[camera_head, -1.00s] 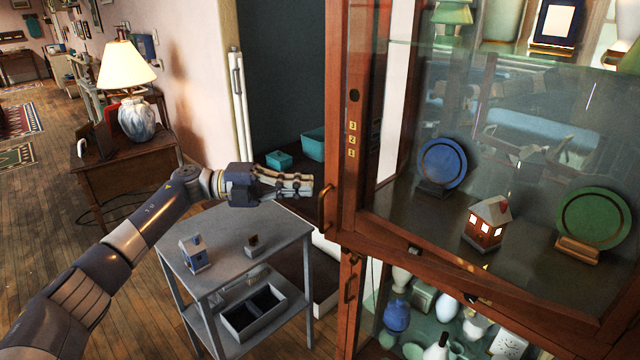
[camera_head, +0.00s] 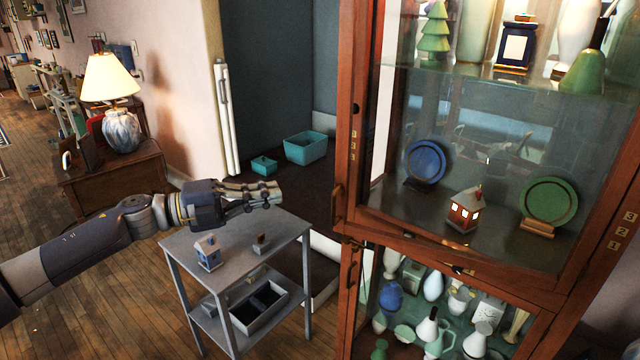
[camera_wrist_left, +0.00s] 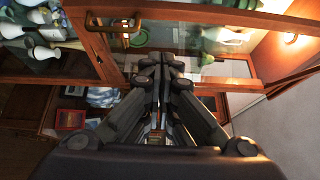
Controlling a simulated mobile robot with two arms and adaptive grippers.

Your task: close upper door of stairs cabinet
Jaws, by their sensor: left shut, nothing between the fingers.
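The cabinet's upper door (camera_head: 352,130) is a wood-framed glass door with a brass handle (camera_head: 338,207) at its lower left edge. It looks swung somewhat out from the cabinet body, with a narrow bright gap behind its left side. My left gripper (camera_head: 278,192) is shut and empty, left of the handle and apart from it, above the small grey table. In the left wrist view the shut fingers (camera_wrist_left: 160,62) point toward the cabinet, with a brass handle (camera_wrist_left: 115,25) at upper left. My right gripper is in neither view.
A grey two-tier table (camera_head: 280,240) with a small house stands below my left gripper. A wooden side table with a lamp (camera_head: 108,80) is at left. Teal boxes (camera_head: 305,147) lie behind. The cabinet's lower section (camera_head: 345,300) holds several vases. Plates and a lit house show behind the upper glass.

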